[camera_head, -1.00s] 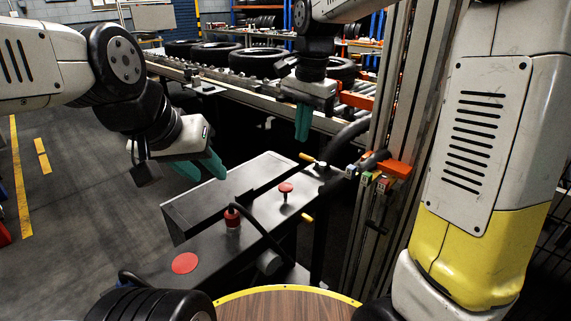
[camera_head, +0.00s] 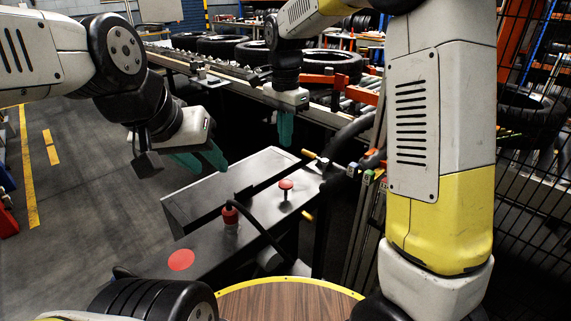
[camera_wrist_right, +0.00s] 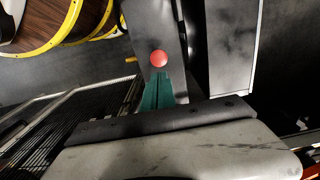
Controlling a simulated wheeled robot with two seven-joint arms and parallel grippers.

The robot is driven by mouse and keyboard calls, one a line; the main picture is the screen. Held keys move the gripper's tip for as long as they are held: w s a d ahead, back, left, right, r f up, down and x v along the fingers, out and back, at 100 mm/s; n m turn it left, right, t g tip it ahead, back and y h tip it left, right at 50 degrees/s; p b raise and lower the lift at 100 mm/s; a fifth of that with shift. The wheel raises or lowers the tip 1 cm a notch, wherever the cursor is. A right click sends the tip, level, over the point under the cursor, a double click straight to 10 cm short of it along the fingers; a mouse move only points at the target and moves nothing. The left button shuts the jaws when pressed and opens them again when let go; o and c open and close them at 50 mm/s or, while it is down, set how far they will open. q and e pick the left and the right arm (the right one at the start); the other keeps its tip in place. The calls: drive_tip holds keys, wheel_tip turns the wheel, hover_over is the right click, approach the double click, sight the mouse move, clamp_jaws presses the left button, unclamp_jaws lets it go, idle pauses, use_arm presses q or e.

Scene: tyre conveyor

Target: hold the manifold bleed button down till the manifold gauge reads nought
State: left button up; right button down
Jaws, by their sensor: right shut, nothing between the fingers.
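A red mushroom button (camera_head: 286,185) stands on a short stem on the dark metal box (camera_head: 210,250). My right gripper (camera_head: 285,143) is shut and empty, pointing down, and shows above and behind the button. In the right wrist view the shut green fingers (camera_wrist_right: 158,78) point at the red button (camera_wrist_right: 158,58), just beyond their tips; I cannot tell the exact gap. My left gripper (camera_head: 205,163) is open and empty, left of the button above the box's far end. I cannot make out a gauge face or reading.
A red-capped fitting (camera_head: 230,215) with a black hose and a flat red disc (camera_head: 181,260) sit on the same box. Yellow-tipped levers (camera_head: 308,216) stick out at its right. A round wooden table (camera_head: 290,302) is in front. Tyres (camera_head: 331,63) lie on the conveyor behind.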

sight(286, 183)
wheel_tip(286, 183, down, 12)
drive_tip(key=shift+r, duration=0.2)
drive_tip(key=shift+f, duration=0.1)
drive_tip(key=shift+f, duration=0.8)
drive_tip(key=shift+s+f, duration=0.25)
idle(2.0)
drive_tip(key=r, duration=0.8)
drive_tip(key=shift+w+r, duration=0.2)
drive_tip(key=shift+r, duration=0.05)
